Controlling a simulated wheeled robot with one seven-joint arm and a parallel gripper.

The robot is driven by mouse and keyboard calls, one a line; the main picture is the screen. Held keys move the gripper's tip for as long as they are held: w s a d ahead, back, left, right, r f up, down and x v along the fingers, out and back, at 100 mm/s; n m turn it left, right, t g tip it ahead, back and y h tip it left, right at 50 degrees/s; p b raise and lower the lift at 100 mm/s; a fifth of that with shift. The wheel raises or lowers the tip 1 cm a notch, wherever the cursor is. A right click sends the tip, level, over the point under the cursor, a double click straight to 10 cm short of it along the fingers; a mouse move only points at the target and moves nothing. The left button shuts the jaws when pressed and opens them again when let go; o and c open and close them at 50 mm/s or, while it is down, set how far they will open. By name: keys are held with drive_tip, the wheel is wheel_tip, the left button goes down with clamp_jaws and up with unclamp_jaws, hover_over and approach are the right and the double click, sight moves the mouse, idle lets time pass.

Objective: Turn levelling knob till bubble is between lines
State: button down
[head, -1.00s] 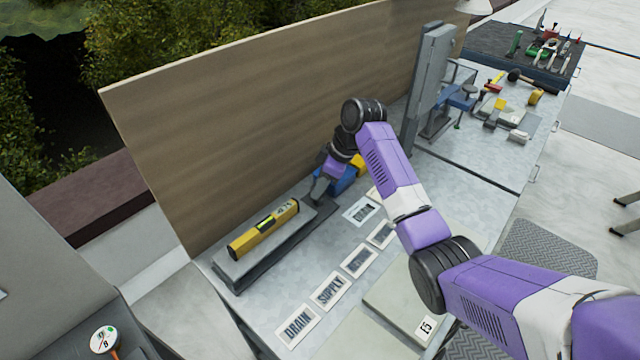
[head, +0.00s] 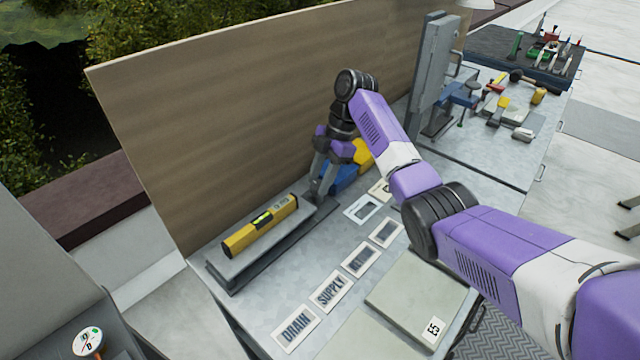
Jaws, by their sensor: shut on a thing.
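A yellow spirit level (head: 245,236) lies along a raised grey plate (head: 222,264) on the metal bench. Its green vial (head: 263,217) faces up, but the bubble and lines are too small to read. My gripper (head: 316,194) points down at the plate's far right end. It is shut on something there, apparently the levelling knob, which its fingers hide.
A blue and yellow object (head: 340,178) stands just behind my gripper. A brown board (head: 230,130) rises along the bench's back. Label cards, including a DRAIN card (head: 296,327), lie in front of the plate.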

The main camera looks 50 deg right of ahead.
drive_tip(key=shift+n, duration=0.4)
drive_tip(key=c, duration=0.9)
unclamp_jaws()
drive_tip(key=p+v, duration=0.1)
drive_tip(key=v, duration=0.6)
drive_tip(key=shift+w+r, duration=0.15)
drive_tip(key=shift+r, duration=0.25)
drive_tip(key=shift+d, duration=0.15)
